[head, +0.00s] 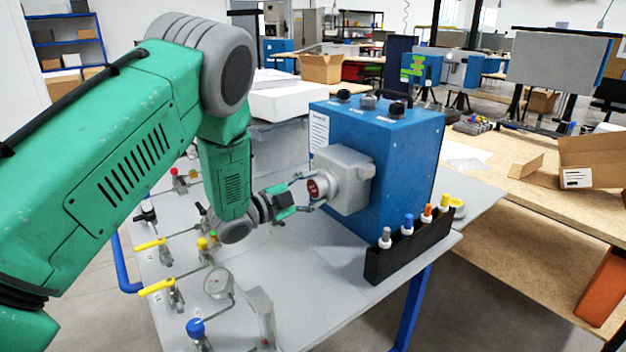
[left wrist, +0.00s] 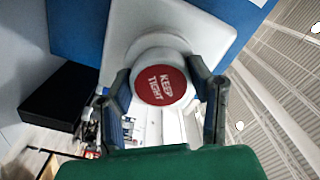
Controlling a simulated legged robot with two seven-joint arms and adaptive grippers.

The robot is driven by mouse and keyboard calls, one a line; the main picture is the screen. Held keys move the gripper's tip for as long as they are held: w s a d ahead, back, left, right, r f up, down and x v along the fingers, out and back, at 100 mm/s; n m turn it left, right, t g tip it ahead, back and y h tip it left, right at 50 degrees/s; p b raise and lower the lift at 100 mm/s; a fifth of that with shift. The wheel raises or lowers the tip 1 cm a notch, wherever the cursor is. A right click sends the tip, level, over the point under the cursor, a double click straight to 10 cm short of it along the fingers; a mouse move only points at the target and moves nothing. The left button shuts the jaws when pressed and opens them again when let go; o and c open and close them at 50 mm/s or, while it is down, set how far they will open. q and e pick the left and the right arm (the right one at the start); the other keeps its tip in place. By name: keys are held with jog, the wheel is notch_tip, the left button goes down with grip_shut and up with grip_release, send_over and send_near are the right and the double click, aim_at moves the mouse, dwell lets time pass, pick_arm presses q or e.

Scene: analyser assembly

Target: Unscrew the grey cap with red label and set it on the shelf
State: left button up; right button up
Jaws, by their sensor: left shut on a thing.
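The grey cap with a round red label (head: 318,187) sits on the grey housing (head: 350,180) on the side of the blue analyser box (head: 395,160). In the left wrist view the cap's red label (left wrist: 160,85) reads "KEEP TIGHT", tilted. My left gripper (head: 306,191) comes in from the left and is shut on the cap, one finger on each side of it. The fingers also show in the left wrist view (left wrist: 162,95). The cap is still at the housing; its thread is hidden. My right gripper is not in view.
A black rack (head: 410,249) with several colour-topped vials stands at the table's right edge. Yellow-handled valves (head: 158,287) and a gauge (head: 218,282) stand at the left front. The grey table (head: 325,285) is bare before the box. Blue shelves (head: 65,42) stand far back.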

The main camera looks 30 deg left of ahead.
pick_arm(q)
jog(key=n+p, duration=0.1)
jog(key=n, duration=0.2)
jog(key=n+p, duration=0.1)
jog(key=n, duration=0.1)
jog(key=shift+s+d+n, duration=0.15)
jog(key=shift+n, duration=0.25)
jog(key=n+p, duration=0.1)
jog(key=n, duration=0.2)
jog(key=shift+n+p, duration=0.3)
jog(key=shift+n, duration=0.1)
jog(key=n, duration=0.3)
jog(key=shift+f+n+p, duration=0.15)
jog(key=shift+n+p, duration=0.2)
jog(key=shift+n, duration=0.05)
jog(key=n, duration=0.3)
jog(key=shift+s+d+f+n, duration=0.1)
jog(key=shift+d+n, duration=0.05)
jog(key=shift+n, duration=0.15)
jog(key=shift+c, duration=0.5)
jog(key=o, duration=1.2)
jog(key=shift+d, duration=0.1)
